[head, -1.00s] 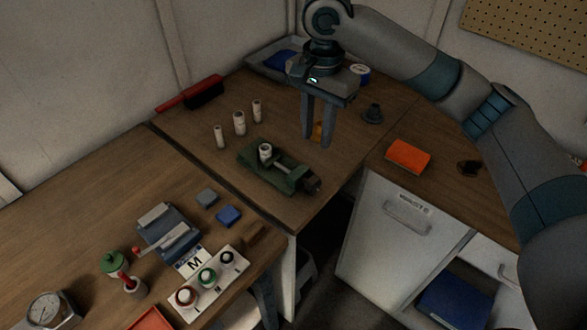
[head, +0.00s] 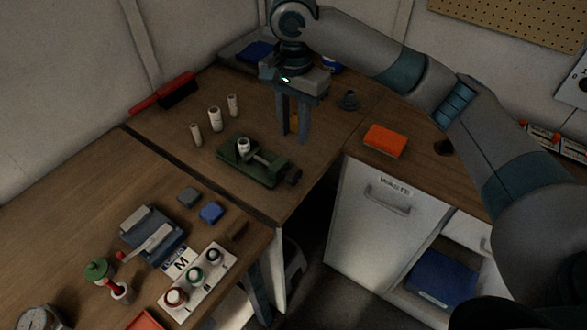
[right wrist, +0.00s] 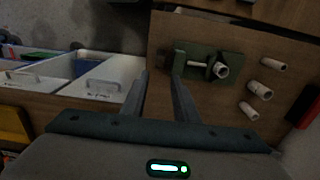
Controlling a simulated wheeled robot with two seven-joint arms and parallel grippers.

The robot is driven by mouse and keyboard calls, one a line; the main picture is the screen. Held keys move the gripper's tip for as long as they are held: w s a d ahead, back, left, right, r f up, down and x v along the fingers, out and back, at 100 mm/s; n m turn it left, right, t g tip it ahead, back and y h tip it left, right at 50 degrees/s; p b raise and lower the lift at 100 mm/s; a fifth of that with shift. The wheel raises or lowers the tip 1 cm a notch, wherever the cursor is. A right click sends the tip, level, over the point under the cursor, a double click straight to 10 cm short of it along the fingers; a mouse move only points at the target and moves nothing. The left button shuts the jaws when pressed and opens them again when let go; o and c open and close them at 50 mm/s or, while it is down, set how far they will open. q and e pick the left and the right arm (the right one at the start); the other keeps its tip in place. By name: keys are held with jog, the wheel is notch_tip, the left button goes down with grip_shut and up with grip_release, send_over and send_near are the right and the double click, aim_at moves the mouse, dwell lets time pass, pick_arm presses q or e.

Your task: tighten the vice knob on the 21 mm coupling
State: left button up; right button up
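The green vice (head: 262,172) stands on the brown corner table and holds a pale, upright cylindrical coupling (head: 243,146) in its jaws. The vice knob (head: 293,177) is the dark end at the right of the vice. My right gripper (head: 294,138) points down above the table, behind and to the right of the vice, open and empty. In the right wrist view its two fingers (right wrist: 160,75) are apart, with the vice (right wrist: 232,60) beyond them to the right. Neither finger visibly touches the knob. My left gripper is not in view.
Several pale cylinders (head: 214,119) stand behind the vice, near a red-handled brush (head: 170,92). An orange block (head: 384,141) lies on the right table.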

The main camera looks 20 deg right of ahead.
aim_at(294, 169)
notch_tip(294, 169, down, 14)
jog(key=shift+f+p, duration=0.15)
jog(key=shift+p, duration=1.05)
grip_shut()
